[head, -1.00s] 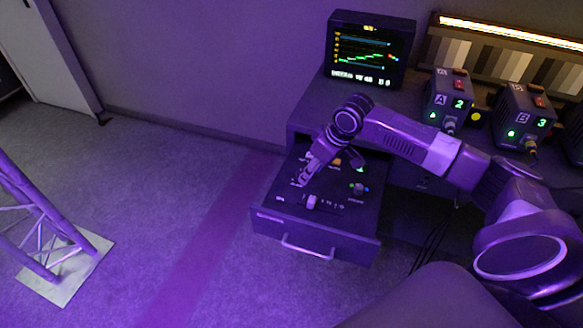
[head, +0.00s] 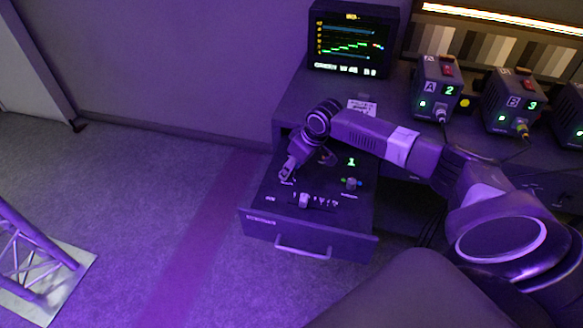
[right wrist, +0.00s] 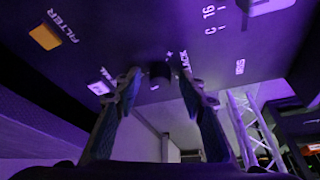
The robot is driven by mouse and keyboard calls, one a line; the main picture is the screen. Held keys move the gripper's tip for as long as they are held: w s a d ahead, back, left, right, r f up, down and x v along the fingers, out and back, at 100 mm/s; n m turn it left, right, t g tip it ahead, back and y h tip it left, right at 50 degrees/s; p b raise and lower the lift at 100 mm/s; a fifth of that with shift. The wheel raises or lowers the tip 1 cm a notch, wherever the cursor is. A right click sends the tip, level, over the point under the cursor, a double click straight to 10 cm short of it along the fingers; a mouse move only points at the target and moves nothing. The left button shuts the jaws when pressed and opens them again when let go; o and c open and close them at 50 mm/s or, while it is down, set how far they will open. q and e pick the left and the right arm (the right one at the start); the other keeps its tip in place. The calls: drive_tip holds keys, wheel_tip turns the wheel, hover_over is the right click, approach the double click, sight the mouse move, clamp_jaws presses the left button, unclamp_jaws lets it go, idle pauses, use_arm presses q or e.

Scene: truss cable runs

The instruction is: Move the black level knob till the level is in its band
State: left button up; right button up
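The black level knob (right wrist: 160,70) is a small dark cap on the panel beside the printed word BLACK in the right wrist view. My right gripper (right wrist: 160,82) has its two fingers apart, one on each side of the knob. I cannot tell whether either finger touches it. In the head view my right gripper (head: 286,174) is low over the left part of the open drawer panel (head: 330,222), and the knob is not discernible there. The monitor (head: 352,42) shows a rising green stepped trace between coloured lines; its small text is unreadable. My left gripper is not in view.
A pale lever or knob (head: 304,200) and another knob (head: 350,184) sit on the drawer panel. An orange button (right wrist: 44,37) is beside the FILTER label. Boxes A (head: 436,88) and B (head: 512,100) stand on the desk. A truss (head: 35,255) stands on the floor at left.

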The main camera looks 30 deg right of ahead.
drive_tip(key=c, duration=0.8)
clamp_jaws()
drive_tip(key=shift+r+n+p, duration=0.1)
drive_tip(key=shift+n+p, duration=0.3)
drive_tip(key=shift+n, duration=0.1)
drive_tip(key=shift+d+n+y, duration=0.1)
drive_tip(key=shift+n+y, duration=0.2)
drive_tip(key=shift+n+g, duration=0.4)
drive_tip(key=shift+n, duration=0.4)
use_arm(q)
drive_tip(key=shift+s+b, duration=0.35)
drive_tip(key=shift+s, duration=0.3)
use_arm(e)
drive_tip(key=shift+w+n+y, duration=0.1)
drive_tip(key=shift+n+y, duration=0.4)
drive_tip(key=shift+n, duration=0.6)
